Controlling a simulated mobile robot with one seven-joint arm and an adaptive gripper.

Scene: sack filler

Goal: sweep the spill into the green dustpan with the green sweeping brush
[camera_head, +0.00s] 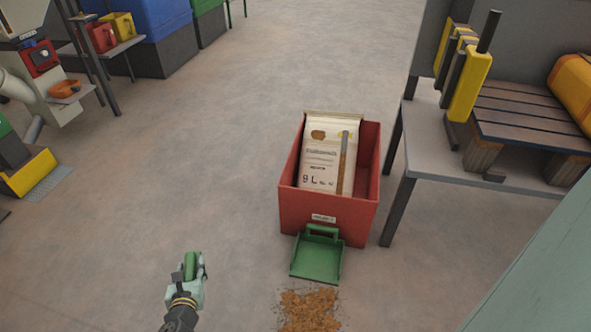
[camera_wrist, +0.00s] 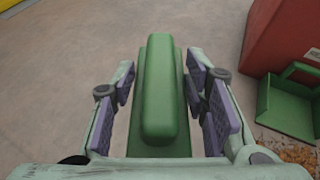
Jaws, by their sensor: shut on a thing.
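My gripper (camera_head: 190,270) is shut on the green sweeping brush (camera_head: 191,264), at the lower left of the head view. In the wrist view the brush (camera_wrist: 160,95) stands between the purple-padded fingers of my gripper (camera_wrist: 162,105); its bristles are hidden. The green dustpan (camera_head: 318,260) lies on the floor against the front of a red bin, to the right of my gripper. It also shows at the right edge of the wrist view (camera_wrist: 285,105). The brown spill (camera_head: 309,310) lies on the floor just in front of the dustpan, apart from the brush.
The red bin (camera_head: 330,212) holds a printed sack (camera_head: 325,160). A grey table (camera_head: 430,160) with a slatted stand and yellow parts is at the right. A machine (camera_head: 45,75) stands at the far left. The floor between my gripper and the spill is clear.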

